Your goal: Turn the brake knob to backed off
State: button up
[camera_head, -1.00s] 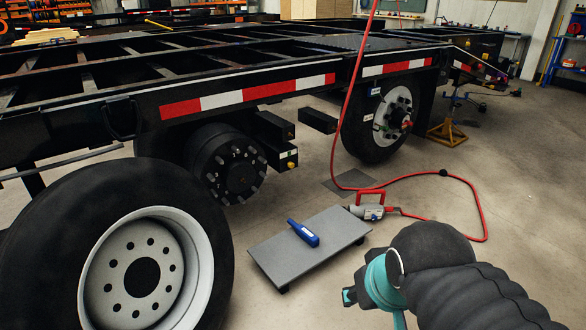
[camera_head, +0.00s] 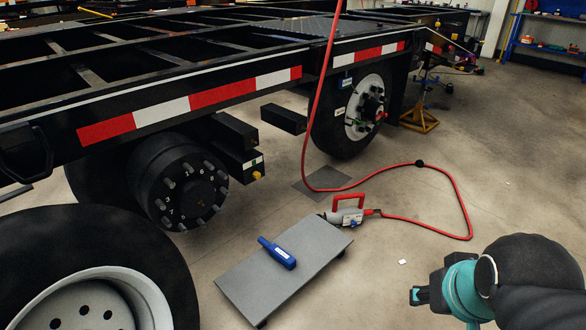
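A small yellow knob (camera_head: 258,175) sits at the lower end of a black box under the trailer frame, below a white and green label (camera_head: 252,162). It may be the brake knob; its setting is too small to read. The bare black wheel hub (camera_head: 190,185) with numbered studs is just left of it. My gripper (camera_head: 417,295), black at the tip with a teal wrist behind, is at the lower right. It is well apart from the knob and touches nothing I can see. Its fingers are too small and edge-on to judge.
A grey low platform (camera_head: 240,295) carries a blue tool (camera_head: 277,253). A grey tool with a red handle (camera_head: 347,212) lies at its far edge, with a red hose (camera_head: 455,185) looping over the floor. A loose wheel (camera_head: 150,270) stands lower left. Floor at right is mostly clear.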

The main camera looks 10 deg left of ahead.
aim_at(256, 175)
jog(key=u, duration=0.05)
jog(key=i, duration=1.2)
jog(key=u, duration=0.65)
